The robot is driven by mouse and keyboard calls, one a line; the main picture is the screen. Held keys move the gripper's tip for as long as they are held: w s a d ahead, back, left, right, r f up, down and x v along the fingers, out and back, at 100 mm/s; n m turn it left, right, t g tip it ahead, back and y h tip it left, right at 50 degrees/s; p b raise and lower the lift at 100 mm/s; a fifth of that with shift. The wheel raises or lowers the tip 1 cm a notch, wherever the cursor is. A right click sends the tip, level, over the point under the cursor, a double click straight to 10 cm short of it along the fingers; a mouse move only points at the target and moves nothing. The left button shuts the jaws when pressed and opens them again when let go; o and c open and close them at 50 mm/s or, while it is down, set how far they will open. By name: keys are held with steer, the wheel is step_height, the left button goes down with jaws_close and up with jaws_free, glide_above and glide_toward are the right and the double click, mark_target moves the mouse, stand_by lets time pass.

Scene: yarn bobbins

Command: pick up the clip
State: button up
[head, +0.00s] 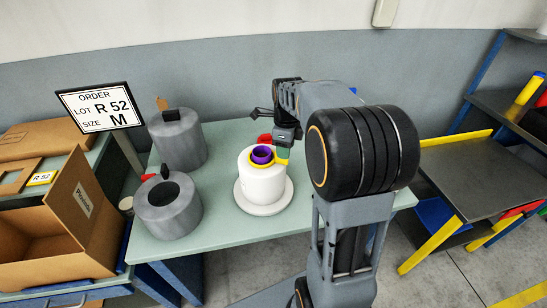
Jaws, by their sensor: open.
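My gripper (284,136) is over the table, just behind and above the white bobbin (263,186); it is open, and its fingertips are small and partly hidden. The white bobbin stands upright on a round white base, with a purple core (262,154) and a yellow ring (283,161) on top. A small red piece (264,138) and a small green piece (283,149) show close to my gripper. Another red piece (148,177) is beside the front grey bobbin (168,208). I cannot tell which of these small pieces is the clip.
A second grey bobbin (178,141) stands at the back left of the pale green table (225,240). An order sign (97,108) reads R 52, M. An open cardboard box (60,235) is at the left. A dark rack (470,170) with yellow edges is at the right.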

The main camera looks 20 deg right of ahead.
mark_target(285, 164)
steer(key=shift+f, duration=2.3)
jaws_close()
